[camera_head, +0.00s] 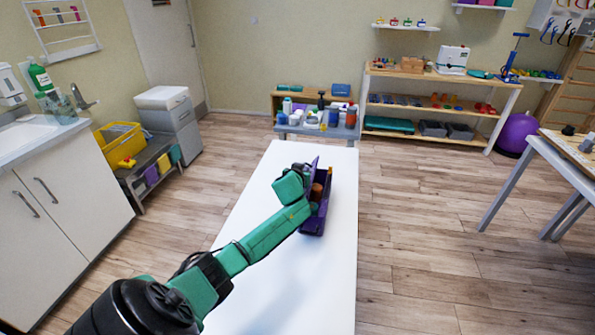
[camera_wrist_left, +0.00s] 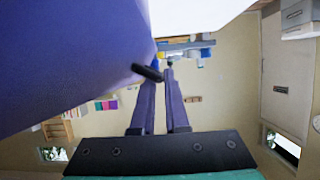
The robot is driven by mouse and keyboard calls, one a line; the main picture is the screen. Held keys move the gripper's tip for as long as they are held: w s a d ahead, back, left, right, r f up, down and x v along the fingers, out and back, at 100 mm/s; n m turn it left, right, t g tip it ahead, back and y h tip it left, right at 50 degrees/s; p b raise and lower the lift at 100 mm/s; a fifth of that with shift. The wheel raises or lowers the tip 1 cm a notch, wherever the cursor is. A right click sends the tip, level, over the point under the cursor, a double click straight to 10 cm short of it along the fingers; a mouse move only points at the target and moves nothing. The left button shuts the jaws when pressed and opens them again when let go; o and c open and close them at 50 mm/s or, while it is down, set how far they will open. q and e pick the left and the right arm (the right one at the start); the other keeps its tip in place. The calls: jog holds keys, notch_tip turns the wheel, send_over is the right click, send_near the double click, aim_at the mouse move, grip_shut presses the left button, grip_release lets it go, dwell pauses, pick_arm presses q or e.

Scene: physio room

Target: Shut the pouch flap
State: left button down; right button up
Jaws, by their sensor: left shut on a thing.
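The purple pouch (camera_head: 316,222) stands open on the white table, with an orange-brown item (camera_head: 317,191) showing inside. Its purple flap (camera_head: 314,164) is raised at the far end. My left arm reaches over the table to the pouch's left side; its fingers are mostly hidden there in the head view. In the left wrist view, a large purple surface of the pouch (camera_wrist_left: 60,60) fills the upper left. A dark tab (camera_wrist_left: 147,73) stands out from its edge. My left gripper (camera_wrist_left: 163,73) is nearly closed on this tab. My right gripper is not in view.
The white table (camera_head: 285,285) is otherwise clear. A grey cart (camera_head: 317,131) with bottles stands at its far end. A sink cabinet (camera_head: 55,205) is at left, and a wooden-topped table (camera_head: 570,150) at right. The floor to the right is free.

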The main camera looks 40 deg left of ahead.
pick_arm(q)
jog(key=shift+w+d+f+m+g+y+b, duration=0.2)
jog(key=shift+d+m+y+b, duration=0.1)
jog(key=shift+d+m+b, duration=0.15)
jog(key=shift+w+d+f+m+g+y+b, duration=0.1)
jog(key=shift+w+d+f+m+y+b, duration=0.1)
jog(key=shift+d+m+y+b, duration=0.25)
jog(key=shift+w+d+f+m+y+b, duration=0.1)
jog(key=shift+w+d+m+y+b, duration=0.2)
jog(key=shift+m+b, duration=0.4)
jog(key=m+y+b, duration=0.1)
jog(key=d+f+m+b, duration=0.1)
jog(key=b, duration=0.1)
jog(key=shift+w+d+g+y, duration=0.15)
jog(key=shift+w+g+y, duration=0.15)
jog(key=shift+g+y, duration=0.1)
jog(key=shift+w+d+f+m+y+b, duration=0.15)
jog(key=shift+d+m+y+b, duration=0.15)
jog(key=shift+m+b, duration=0.45)
jog(key=shift+w+d+f+m+y+b, duration=0.15)
jog(key=shift+m+y+b, duration=0.25)
jog(key=shift+b, duration=0.5)
jog(key=shift+r, duration=0.1)
jog(key=shift+s, duration=0.1)
jog(key=c, duration=1.2)
grip_release()
